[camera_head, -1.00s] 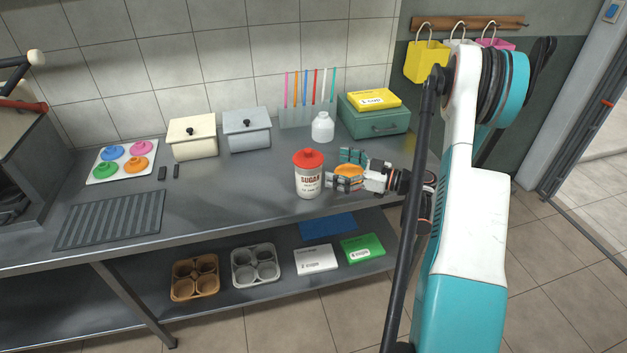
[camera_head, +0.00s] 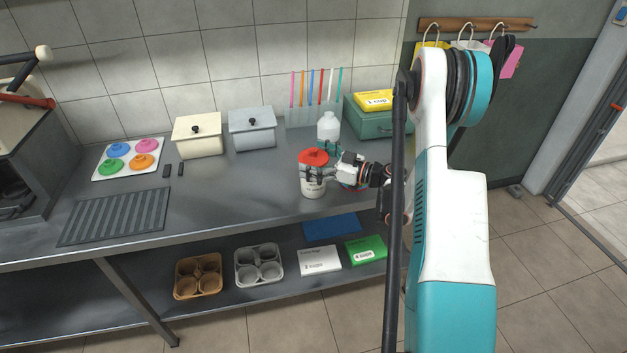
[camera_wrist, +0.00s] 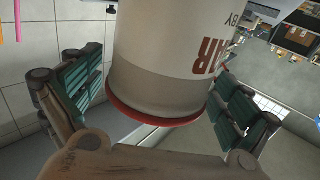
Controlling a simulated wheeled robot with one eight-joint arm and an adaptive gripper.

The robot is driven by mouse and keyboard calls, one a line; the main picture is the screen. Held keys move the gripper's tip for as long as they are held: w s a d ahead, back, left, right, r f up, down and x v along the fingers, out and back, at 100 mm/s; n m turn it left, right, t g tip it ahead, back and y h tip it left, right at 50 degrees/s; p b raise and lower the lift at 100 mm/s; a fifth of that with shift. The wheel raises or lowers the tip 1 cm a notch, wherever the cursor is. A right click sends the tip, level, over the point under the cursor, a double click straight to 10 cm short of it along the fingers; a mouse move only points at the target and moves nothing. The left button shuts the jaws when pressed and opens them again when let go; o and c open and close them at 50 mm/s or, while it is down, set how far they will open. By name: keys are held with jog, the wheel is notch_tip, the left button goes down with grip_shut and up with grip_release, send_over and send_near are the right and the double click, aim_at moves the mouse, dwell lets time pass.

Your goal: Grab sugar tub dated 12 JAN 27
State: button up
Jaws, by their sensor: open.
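The sugar tub (camera_head: 312,188) is a white cylinder with a red lid, upright near the front edge of the steel counter. My gripper (camera_head: 321,165) reaches it from the right, with one finger across its front and the other behind. In the wrist view the tub (camera_wrist: 170,50) fills the middle, with part of its red lettering showing. Green finger pads stand on both sides of it, with gaps visible, so my gripper (camera_wrist: 160,92) is open around the tub. The front finger hides much of the label, and I cannot read a date.
A white bottle (camera_head: 328,127) stands close behind the tub, with a green case (camera_head: 369,124) to its right. Two lidded boxes (camera_head: 197,142) (camera_head: 252,136) stand at the back. Counter left of the tub is clear up to a ribbed mat (camera_head: 115,216).

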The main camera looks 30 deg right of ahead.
aim_at(299, 154)
jog(key=x, duration=0.3)
jog(key=shift+w+b, duration=0.2)
jog(key=shift+b, duration=0.2)
jog(key=shift+r, duration=0.1)
jog(key=c, duration=2.2)
jog(key=shift+o, duration=0.2)
